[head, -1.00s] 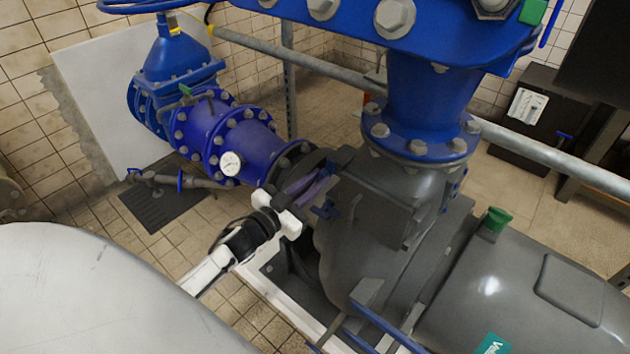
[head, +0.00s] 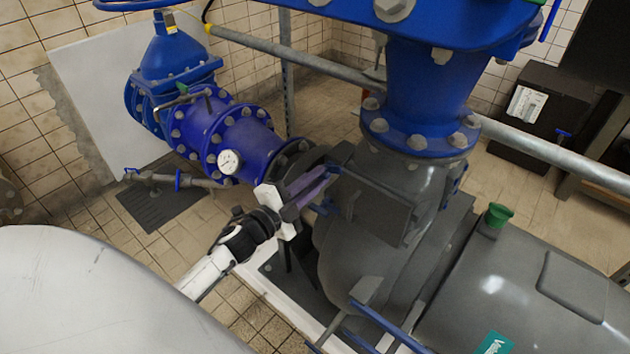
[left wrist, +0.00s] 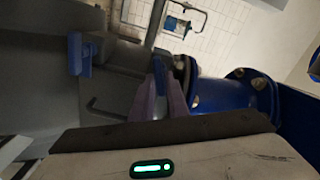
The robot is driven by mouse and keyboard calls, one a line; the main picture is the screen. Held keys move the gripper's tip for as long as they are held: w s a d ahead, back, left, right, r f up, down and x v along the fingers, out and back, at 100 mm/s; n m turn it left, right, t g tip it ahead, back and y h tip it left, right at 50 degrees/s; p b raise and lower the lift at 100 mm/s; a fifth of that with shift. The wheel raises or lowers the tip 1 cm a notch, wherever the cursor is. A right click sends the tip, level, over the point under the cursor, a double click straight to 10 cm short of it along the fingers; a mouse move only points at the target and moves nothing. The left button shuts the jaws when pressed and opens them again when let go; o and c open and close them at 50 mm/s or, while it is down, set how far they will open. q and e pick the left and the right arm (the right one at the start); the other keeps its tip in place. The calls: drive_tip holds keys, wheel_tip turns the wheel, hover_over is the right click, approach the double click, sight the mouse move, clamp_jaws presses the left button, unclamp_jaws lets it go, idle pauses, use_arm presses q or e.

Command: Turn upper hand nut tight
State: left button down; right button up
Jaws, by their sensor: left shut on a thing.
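My left gripper (head: 327,178) reaches in from the lower left to the grey pump housing (head: 388,195). Its purple fingers are shut on a small blue hand nut, the upper one (left wrist: 158,74), at the side of the housing's cover. The fingers hide much of the nut in both views. My right gripper is not in view.
The blue flanged pipe (head: 238,140) with a white gauge (head: 229,161) runs close behind my left gripper. A grey cover handle (head: 352,203) is beside the nuts. A blue vertical pipe (head: 425,95) rises above the housing.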

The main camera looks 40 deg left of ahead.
use_arm(q)
drive_tip(key=shift+f+m+b, duration=0.2)
drive_tip(key=shift+m+b, duration=0.4)
drive_tip(key=shift+m, duration=1.5)
drive_tip(key=c, duration=1.8)
unclamp_jaws()
drive_tip(key=shift+c, duration=0.2)
drive_tip(key=s, duration=1)
drive_tip(key=shift+s+a, duration=0.15)
drive_tip(key=shift+a, duration=0.25)
